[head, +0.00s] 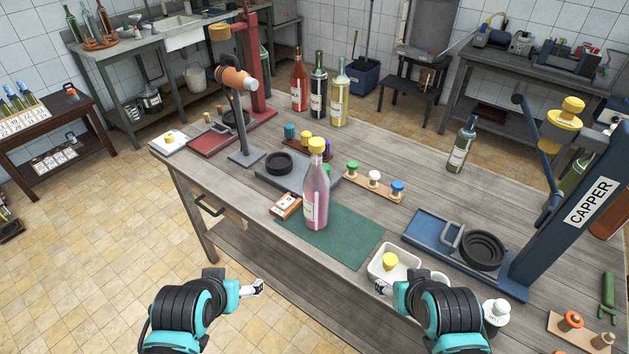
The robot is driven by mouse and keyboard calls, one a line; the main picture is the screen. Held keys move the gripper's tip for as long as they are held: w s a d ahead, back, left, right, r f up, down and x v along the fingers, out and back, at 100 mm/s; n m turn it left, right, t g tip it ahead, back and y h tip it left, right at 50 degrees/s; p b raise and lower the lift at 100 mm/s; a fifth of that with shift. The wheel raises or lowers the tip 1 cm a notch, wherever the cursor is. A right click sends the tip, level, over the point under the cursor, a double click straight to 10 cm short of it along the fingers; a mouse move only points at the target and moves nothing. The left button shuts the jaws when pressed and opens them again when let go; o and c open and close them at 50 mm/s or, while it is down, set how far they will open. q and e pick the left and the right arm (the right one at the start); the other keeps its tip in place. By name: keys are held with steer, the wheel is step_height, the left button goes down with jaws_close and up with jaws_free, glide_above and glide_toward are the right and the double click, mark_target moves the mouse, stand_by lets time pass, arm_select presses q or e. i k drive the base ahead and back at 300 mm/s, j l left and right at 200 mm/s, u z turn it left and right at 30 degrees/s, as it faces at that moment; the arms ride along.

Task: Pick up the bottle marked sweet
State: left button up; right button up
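Several bottles stand upright on the wooden table: a pink bottle (317,195) with a yellow top on a green mat (345,239), a red bottle (299,86), a dark bottle (318,94) and a yellow bottle (340,97) at the back, and a dark green bottle (461,147) farther right. Their labels are too small to read, so I cannot tell which is marked sweet. My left gripper (257,288) is off the table's front edge, apart from every bottle. My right gripper (381,287) is beside a white tray, below the pink bottle. Finger openings are unclear.
A blue capper (560,205) stands at right and a red press (254,65) at back left. A grey stand (245,157) is behind the pink bottle. The white tray (377,269) holds a yellow stopper (390,261). A stopper rack (360,182) lies mid-table. Table space around the dark green bottle is clear.

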mark_target(316, 182)
steer(key=k+z, duration=0.1)
steer(key=z, duration=0.25)
steer(key=k+z, duration=0.15)
steer(key=z, duration=0.2)
steer(key=k+l+z, duration=0.1)
steer(key=z, duration=0.25)
